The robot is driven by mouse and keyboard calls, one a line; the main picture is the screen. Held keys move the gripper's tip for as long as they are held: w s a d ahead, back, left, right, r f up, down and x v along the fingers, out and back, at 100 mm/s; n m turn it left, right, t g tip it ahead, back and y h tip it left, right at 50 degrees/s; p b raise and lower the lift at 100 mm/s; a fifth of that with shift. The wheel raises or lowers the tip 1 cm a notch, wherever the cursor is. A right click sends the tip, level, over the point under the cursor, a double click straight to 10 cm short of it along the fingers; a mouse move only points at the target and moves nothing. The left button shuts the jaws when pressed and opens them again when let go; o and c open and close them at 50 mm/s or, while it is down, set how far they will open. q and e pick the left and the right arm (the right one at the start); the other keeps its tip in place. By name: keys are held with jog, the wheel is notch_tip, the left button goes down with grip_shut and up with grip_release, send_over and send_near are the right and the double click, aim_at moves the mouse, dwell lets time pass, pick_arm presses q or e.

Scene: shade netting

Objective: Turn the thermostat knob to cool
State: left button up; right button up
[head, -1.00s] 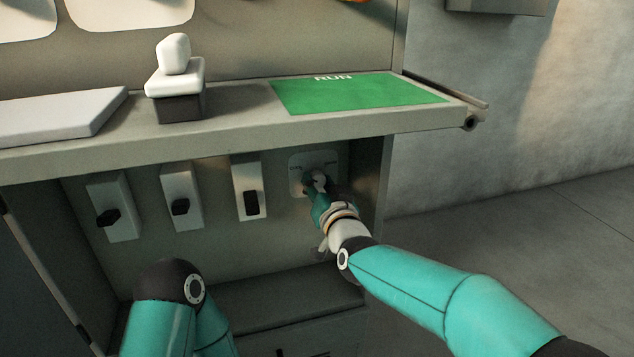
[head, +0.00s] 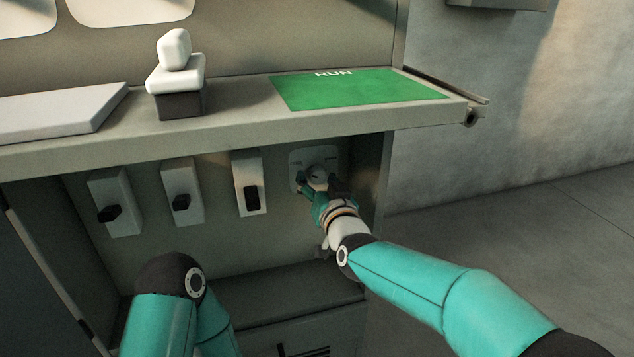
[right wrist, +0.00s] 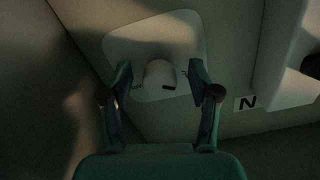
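The thermostat knob (head: 317,174) is a pale round knob on a light plate (head: 300,157) under the counter, at the right end of the panel. The plate's small lettering is too blurred to read. In the right wrist view the knob (right wrist: 160,75) sits between the fingertips, with a dark mark at its lower right. My right gripper (head: 318,186) is at the knob, its fingers (right wrist: 160,82) spread to either side with gaps visible. My left arm shows at the lower left of the head view, but its gripper is not visible.
Several switches line the panel left of the knob, the nearest a white box with a dark rocker (head: 250,184). The counter (head: 235,134) overhangs the panel, carrying a green RUN mat (head: 355,92) and a white-topped block (head: 175,78). A drawer unit (head: 300,292) lies below.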

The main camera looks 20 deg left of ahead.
jog(key=shift+d+r, duration=0.1)
jog(key=shift+r, duration=0.05)
jog(key=shift+s+d, duration=0.35)
jog(key=shift+s, duration=0.15)
jog(key=v, duration=1)
jog(key=shift+s+d, duration=0.2)
jog(key=shift+s, duration=0.05)
